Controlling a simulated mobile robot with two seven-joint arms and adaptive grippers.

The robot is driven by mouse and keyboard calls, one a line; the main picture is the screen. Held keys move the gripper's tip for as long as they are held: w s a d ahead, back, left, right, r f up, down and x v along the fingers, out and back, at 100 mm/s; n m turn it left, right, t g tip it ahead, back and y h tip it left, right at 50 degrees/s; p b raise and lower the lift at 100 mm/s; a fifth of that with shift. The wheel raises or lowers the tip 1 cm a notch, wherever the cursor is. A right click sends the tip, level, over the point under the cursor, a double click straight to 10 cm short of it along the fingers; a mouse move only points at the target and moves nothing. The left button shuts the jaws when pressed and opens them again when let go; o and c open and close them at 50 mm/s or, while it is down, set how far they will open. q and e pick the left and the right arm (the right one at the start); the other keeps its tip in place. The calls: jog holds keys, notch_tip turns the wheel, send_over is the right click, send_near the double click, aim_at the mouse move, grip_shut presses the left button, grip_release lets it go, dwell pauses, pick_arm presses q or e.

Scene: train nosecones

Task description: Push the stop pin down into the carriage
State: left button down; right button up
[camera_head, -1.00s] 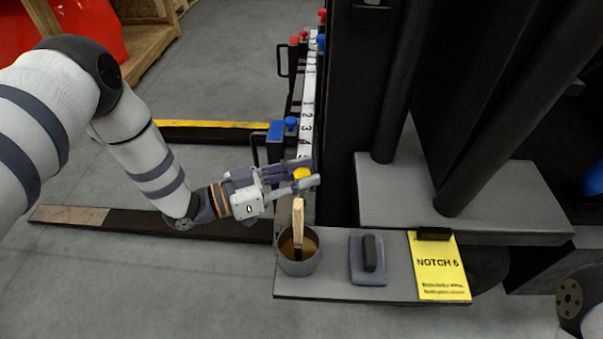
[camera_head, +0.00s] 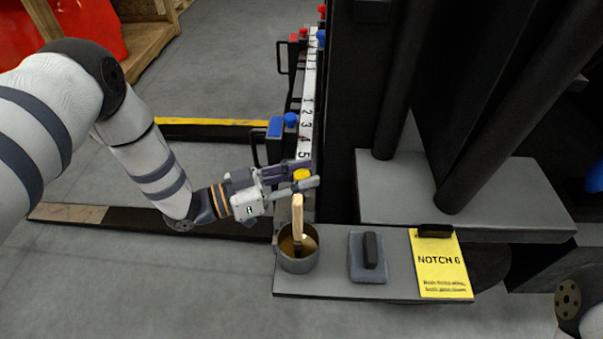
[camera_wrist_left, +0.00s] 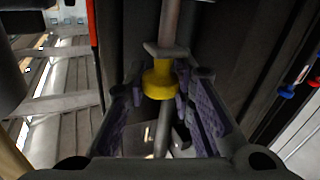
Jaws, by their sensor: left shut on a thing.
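The stop pin's yellow knob (camera_head: 302,175) sits between the fingers of my left gripper (camera_head: 297,179), just above the near end of the white numbered scale. In the left wrist view the yellow knob (camera_wrist_left: 158,80) lies between the two purple-padded fingers, with a grey shaft in line with it. My left gripper is shut on it. The carriage (camera_head: 308,207) is mostly hidden behind the gripper and the brush, so I cannot tell how deep the pin sits. My right gripper is out of view.
A grey shelf (camera_head: 335,286) holds a pot (camera_head: 299,262) with an upright wooden-handled brush (camera_head: 297,218), a block with a black handle (camera_head: 370,255) and a yellow "NOTCH 6" card (camera_head: 439,268). Black columns stand right of the numbered scale (camera_head: 306,112). A blue knob (camera_head: 291,119) stands beside it.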

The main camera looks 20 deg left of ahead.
pick_arm(q)
jog(key=shift+f+b, duration=1.5)
jog(key=shift+f, duration=0.65)
jog(key=c, duration=1.3)
grip_release()
jog(key=v, duration=1.2)
